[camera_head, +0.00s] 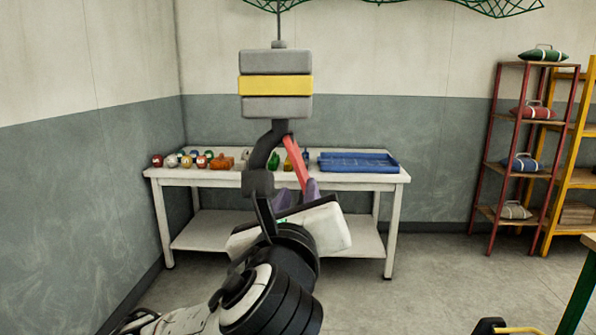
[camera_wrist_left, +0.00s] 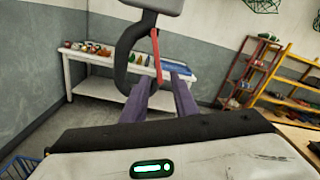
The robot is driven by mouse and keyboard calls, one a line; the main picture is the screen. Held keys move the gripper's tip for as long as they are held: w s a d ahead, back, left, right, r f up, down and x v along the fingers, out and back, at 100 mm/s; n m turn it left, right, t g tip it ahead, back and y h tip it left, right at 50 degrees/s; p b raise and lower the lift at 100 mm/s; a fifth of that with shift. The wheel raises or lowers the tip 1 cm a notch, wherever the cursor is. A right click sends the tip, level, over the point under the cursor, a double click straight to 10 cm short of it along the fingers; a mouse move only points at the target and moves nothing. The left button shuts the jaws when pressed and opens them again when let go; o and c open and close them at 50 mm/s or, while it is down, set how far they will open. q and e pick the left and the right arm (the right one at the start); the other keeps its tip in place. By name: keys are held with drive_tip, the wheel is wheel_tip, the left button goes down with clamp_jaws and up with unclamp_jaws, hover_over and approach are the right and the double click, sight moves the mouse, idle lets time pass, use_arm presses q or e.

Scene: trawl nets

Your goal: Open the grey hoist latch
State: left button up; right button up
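The grey hoist (camera_head: 276,107) is a grey block with a yellow band, hanging from above. Its black hook (camera_head: 263,152) hangs below; the hook also shows in the left wrist view (camera_wrist_left: 124,62). A red latch (camera_head: 297,160) slants down from the hook's top across its mouth; it shows in the left wrist view (camera_wrist_left: 156,52). My left gripper (camera_head: 299,190) is just below the hoist. Its purple fingers are apart, with the latch's lower end between or just beyond their tips (camera_wrist_left: 161,80). Contact cannot be told. The hook's lower part is partly hidden. My right gripper is not in view.
A white table (camera_head: 375,178) behind holds a blue tray (camera_head: 358,162) and several small coloured items. A red shelf (camera_head: 494,150) and a yellow shelf (camera_head: 565,185) stand at right with net floats or similar objects. Green netting hangs above. The floor at centre right is clear.

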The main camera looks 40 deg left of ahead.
sight(298, 172)
use_arm(q)
drive_tip(key=shift+y, duration=0.4)
drive_tip(key=x, duration=1)
drive_tip(key=shift+s+a+r, duration=0.1)
drive_tip(key=shift+a+r, duration=0.15)
drive_tip(key=shift+r, duration=0.1)
clamp_jaws()
idle(0.6)
